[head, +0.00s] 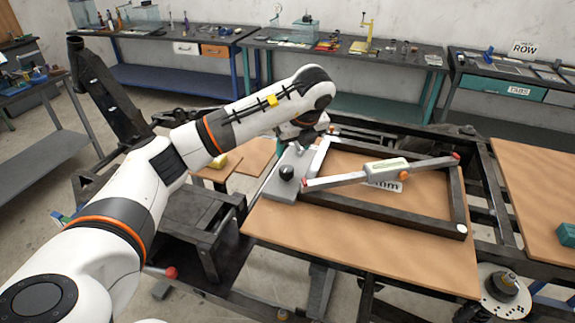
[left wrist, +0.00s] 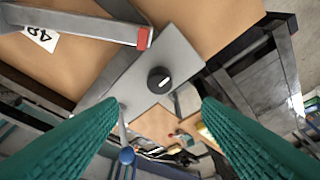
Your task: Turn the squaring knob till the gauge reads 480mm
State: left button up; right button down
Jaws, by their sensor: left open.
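The black round squaring knob (head: 286,172) stands on a grey plate (head: 284,190) at the left corner of a dark rectangular frame (head: 400,216). In the left wrist view the knob (left wrist: 160,80) shows a white mark on its top. The gauge (head: 387,169) is a grey bar with red ends lying diagonally across the frame; its reading is too small to make out. My left gripper (left wrist: 162,101) is open, its green ribbed fingers either side of the knob in the picture, apparently not touching it. In the head view its fingertips are hard to make out. My right gripper is not in view.
A white card (head: 390,186) lies partly under the gauge; in the left wrist view the card (left wrist: 40,38) shows "48". The frame rests on a brown board (head: 360,246). A dark stand (head: 205,222) is at left. Benches (head: 340,60) line the back wall.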

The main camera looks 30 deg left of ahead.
aim_at(287, 169)
pick_arm(q)
jog(key=p+x, duration=0.3)
jog(key=x, duration=0.6)
jog(key=shift+w+a+f, duration=0.1)
jog(key=shift+w+f, duration=0.05)
jog(key=shift+f, duration=0.55)
